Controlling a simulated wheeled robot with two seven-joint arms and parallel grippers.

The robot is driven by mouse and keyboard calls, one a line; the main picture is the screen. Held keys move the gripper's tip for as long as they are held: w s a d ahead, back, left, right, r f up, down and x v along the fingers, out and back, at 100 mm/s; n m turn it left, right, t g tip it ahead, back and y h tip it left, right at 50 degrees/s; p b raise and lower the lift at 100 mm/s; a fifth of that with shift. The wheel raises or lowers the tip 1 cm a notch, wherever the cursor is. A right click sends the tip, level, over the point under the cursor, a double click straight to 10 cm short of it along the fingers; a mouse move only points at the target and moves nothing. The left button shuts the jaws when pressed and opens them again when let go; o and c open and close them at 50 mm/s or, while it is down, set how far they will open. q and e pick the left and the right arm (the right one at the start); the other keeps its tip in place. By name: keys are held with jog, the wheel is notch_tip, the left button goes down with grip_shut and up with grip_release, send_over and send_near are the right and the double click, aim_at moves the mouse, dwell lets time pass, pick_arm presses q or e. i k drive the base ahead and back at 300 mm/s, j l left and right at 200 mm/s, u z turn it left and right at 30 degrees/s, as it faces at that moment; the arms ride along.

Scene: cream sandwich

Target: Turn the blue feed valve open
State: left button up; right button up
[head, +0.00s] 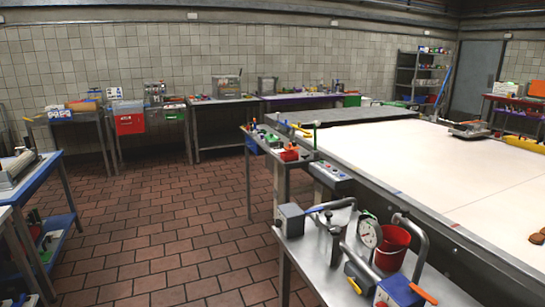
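At the front right, a steel side table (312,247) carries a pump-like assembly with a grey box (290,220), bent metal pipes (412,240) and a round white dial gauge (368,233). A grey-blue bar (331,206) lies across the top of the assembly beside the grey box. I cannot tell whether this bar is the blue feed valve's handle, or whether the valve is open or shut. A blue item with an orange handle (422,293) is at the table's near edge. Neither of my grippers is in view.
A red bucket (392,248) stands close to the gauge. A large white-topped table (450,170) fills the right. A narrow stand with small tools (290,154) and a button panel (330,172) lie behind the assembly. Brown tiled floor (160,235) is clear at left centre.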

aim_at(319, 209)
jog(key=i+j, duration=0.75)
jog(key=i, duration=0.15)
